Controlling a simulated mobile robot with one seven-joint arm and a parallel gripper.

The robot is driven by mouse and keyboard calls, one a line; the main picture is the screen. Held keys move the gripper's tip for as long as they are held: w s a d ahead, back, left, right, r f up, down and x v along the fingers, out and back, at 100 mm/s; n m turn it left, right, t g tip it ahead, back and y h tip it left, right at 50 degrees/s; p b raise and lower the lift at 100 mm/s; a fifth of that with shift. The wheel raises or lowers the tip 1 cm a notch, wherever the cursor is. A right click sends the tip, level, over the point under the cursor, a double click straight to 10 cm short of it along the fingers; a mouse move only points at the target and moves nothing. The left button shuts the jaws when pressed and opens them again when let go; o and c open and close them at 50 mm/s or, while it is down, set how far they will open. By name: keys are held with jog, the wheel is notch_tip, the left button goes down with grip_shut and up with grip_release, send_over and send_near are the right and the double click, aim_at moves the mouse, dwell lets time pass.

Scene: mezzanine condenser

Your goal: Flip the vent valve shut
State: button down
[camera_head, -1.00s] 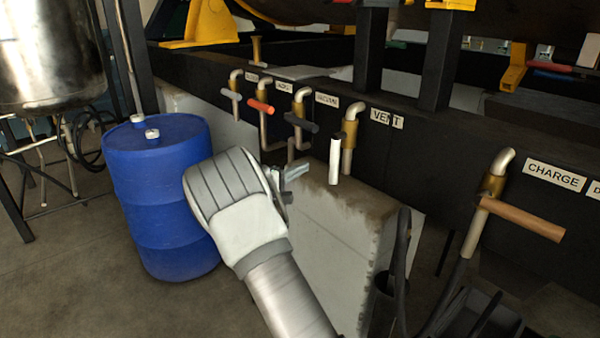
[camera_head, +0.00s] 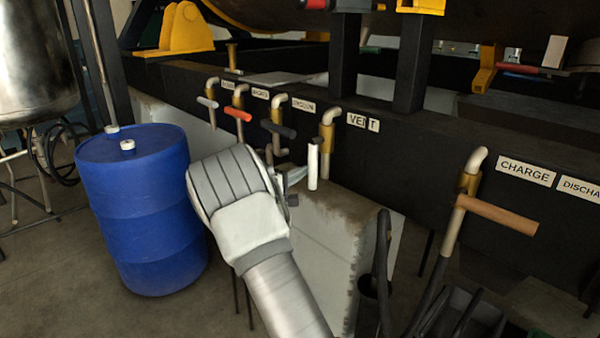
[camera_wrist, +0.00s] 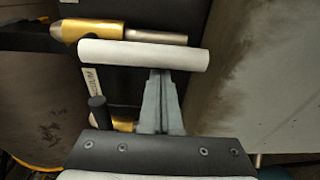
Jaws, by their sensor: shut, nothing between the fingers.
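In the wrist view the white handle (camera_wrist: 145,55) lies across the picture, roughly parallel to the valve's pipe (camera_wrist: 155,36). My gripper (camera_head: 298,176) is shut and empty, just left of the handle in the head view.
Other valves with grey, red and dark handles (camera_head: 278,129) stand left of the vent valve. The charge valve (camera_head: 468,183) with its orange-brown handle stands to the right. A pale block (camera_head: 335,230) stands below the vent valve. A blue drum (camera_head: 140,210) is at left.

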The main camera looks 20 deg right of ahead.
jog(key=shift+s, duration=0.1)
jog(key=shift+s+d+f+n, duration=0.1)
jog(key=shift+s+n, duration=0.1)
jog(key=shift+n, duration=0.2)
